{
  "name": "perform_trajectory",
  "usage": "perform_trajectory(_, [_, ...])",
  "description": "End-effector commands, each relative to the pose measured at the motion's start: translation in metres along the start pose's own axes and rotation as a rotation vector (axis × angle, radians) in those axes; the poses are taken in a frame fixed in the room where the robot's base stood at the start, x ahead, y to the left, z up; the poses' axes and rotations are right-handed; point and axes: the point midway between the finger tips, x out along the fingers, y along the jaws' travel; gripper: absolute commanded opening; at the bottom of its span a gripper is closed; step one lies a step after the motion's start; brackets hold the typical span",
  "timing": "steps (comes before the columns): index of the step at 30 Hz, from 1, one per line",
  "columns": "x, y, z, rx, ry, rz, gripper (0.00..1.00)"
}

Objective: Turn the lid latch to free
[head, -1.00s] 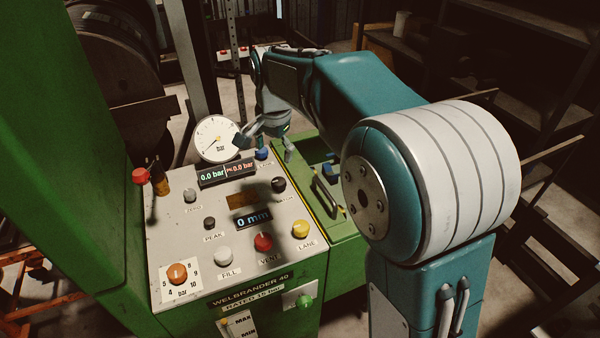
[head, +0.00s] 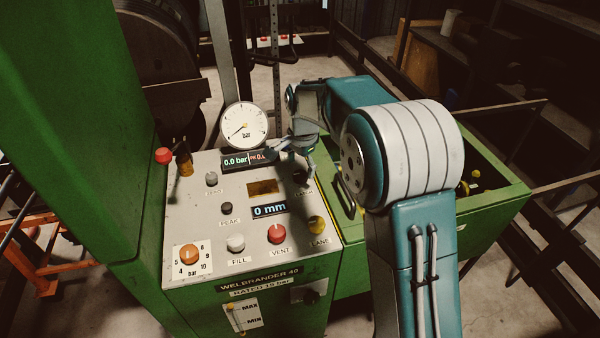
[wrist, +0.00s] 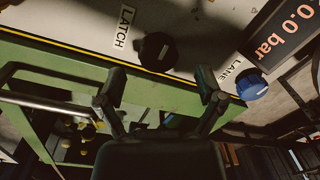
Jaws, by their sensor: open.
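In the head view the latch knob (head: 300,177) is in shadow at the panel's right side. My gripper (wrist: 162,95) is open and empty, its two fingers spread apart. In the wrist view the knob is beyond the fingertips, between their lines and apart from them. In the head view my gripper (head: 291,147) hangs just above and behind the knob.
A blue lane knob (wrist: 250,86) is close to one fingertip. Around the panel are a pressure gauge (head: 244,124), a display (head: 243,160), a red vent knob (head: 277,234) and a yellow knob (head: 318,224). A green trough (head: 490,200) lies right of the panel.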

Motion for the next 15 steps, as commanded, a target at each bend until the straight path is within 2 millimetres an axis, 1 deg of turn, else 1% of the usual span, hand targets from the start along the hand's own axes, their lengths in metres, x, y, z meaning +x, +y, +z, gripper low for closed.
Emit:
perform_trajectory(1, [0.009, 0.001, 0.000, 0.001, -0.002, 0.004, 0.88])
perform_trajectory(3, [0.017, 0.001, 0.000, 0.000, -0.001, 0.003, 0.88])
perform_trajectory(6, [0.024, -0.001, 0.001, 0.000, 0.001, 0.001, 0.88])
perform_trajectory(9, [0.028, -0.001, 0.002, -0.001, 0.001, 0.001, 0.88])
perform_trajectory(15, [0.028, -0.001, 0.002, -0.001, 0.001, 0.001, 0.88])
